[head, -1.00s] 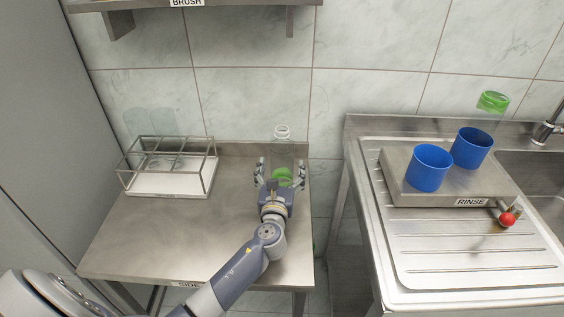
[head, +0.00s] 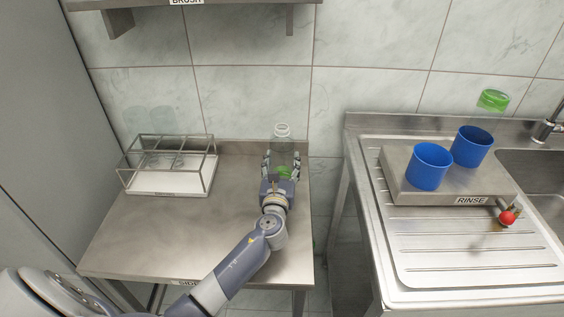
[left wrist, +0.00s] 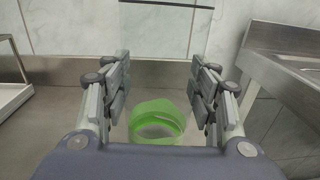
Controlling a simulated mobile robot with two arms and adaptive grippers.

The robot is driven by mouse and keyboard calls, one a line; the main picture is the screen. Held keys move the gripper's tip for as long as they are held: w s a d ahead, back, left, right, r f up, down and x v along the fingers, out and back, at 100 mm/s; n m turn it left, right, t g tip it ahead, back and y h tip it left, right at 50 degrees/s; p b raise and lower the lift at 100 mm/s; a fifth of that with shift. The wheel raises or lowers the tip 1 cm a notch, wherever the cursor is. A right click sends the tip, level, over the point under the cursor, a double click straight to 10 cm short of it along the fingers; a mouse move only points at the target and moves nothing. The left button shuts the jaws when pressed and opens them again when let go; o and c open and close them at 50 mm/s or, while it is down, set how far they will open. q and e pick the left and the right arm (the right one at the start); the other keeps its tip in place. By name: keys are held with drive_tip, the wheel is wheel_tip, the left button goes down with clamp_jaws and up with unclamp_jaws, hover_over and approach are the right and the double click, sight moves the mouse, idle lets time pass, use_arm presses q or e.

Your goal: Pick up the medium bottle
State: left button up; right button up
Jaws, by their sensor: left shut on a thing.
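A clear bottle (head: 282,131) with a pale neck stands upright at the back right of the steel side table (head: 150,235). A green band shows on its lower part. My left gripper (head: 281,166) is around the bottle from the front, shut on it, its fingers at either side. In the left wrist view the green band (left wrist: 158,112) of the bottle lies between the two fingers. The gripper hides part of the bottle's lower front. My right gripper is in neither view.
A wire rack (head: 168,181) with clear glass-like items stands at the table's left. A gap separates the table from the sink unit on the right. There, blue cups (head: 430,167) stand on a raised steel block (head: 400,196) labelled RINSE. A shelf (head: 240,4) is above.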

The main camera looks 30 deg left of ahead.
sight(282, 152)
use_arm(q)
drive_tip(key=shift+r, duration=0.7)
wheel_tip(282, 152, up, 3)
drive_tip(key=shift+f+p, duration=0.2)
drive_tip(key=shift+p, duration=0.45)
drive_tip(key=s+d+b, duration=0.2)
drive_tip(key=s+d, duration=0.7)
drive_tip(key=d, duration=0.3)
wheel_tip(282, 152, up, 6)
drive_tip(key=d+p, duration=0.1)
drive_tip(key=p, duration=0.5)
drive_tip(key=shift+s, duration=0.1)
